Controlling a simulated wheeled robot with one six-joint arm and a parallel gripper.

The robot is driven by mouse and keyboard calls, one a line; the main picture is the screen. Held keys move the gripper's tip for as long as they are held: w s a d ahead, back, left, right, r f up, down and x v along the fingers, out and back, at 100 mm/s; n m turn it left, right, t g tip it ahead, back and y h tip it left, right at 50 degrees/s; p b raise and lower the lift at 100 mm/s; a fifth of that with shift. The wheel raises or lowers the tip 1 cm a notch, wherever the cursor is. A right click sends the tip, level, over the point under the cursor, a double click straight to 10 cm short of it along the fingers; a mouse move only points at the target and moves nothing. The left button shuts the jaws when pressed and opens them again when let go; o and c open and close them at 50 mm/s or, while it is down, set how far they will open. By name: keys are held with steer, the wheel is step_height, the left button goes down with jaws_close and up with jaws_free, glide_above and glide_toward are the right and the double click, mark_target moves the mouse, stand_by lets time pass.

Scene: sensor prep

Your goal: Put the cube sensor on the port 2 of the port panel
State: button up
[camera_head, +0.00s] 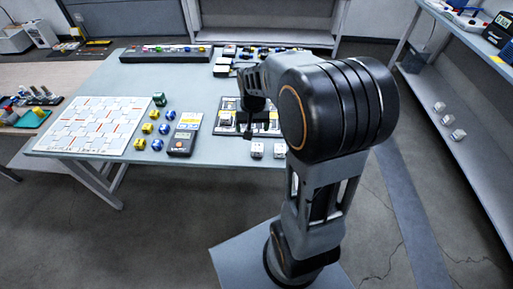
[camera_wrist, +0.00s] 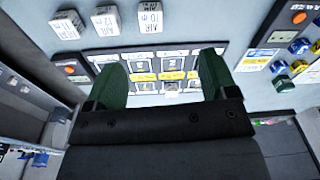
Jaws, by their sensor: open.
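The port panel (camera_head: 225,129) lies on the table, with my arm partly in front of it. In the wrist view the panel (camera_wrist: 200,47) shows a row of labelled ports with yellow strips. I cannot read which is port 2. White cube sensors with "AIR" labels stand beside the panel: one at the left (camera_wrist: 68,26), a second (camera_wrist: 105,20) and a third (camera_wrist: 150,17). Two white cubes (camera_head: 257,150) also show near the table's front edge. My gripper (camera_wrist: 163,75) is open above the panel, its green fingers apart with nothing seen between them.
A handheld meter (camera_head: 185,134) lies left of the panel, with several yellow and blue pieces (camera_head: 148,128) beside it. A white grid board (camera_head: 95,122) covers the table's left side. A dark rack (camera_head: 165,56) stands at the back. A shelf (camera_head: 470,160) stands on the right.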

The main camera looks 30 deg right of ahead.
steer(key=w+d+f+m+g, duration=0.1)
steer(key=w+d+f+m, duration=0.1)
steer(key=w+d+f, duration=0.15)
glide_above(257, 146)
steer(key=f, duration=0.4)
steer(key=f+p, duration=0.1)
steer(key=f, duration=0.3)
steer(key=shift+s+d+f, duration=0.1)
steer(key=shift+s+f, duration=0.1)
steer(key=shift+f, duration=0.15)
steer(key=shift+f+p, duration=0.55)
steer(key=shift+f, duration=2.7)
steer(key=shift+c, duration=0.3)
steer(key=c, duration=1)
steer(key=shift+r, duration=0.15)
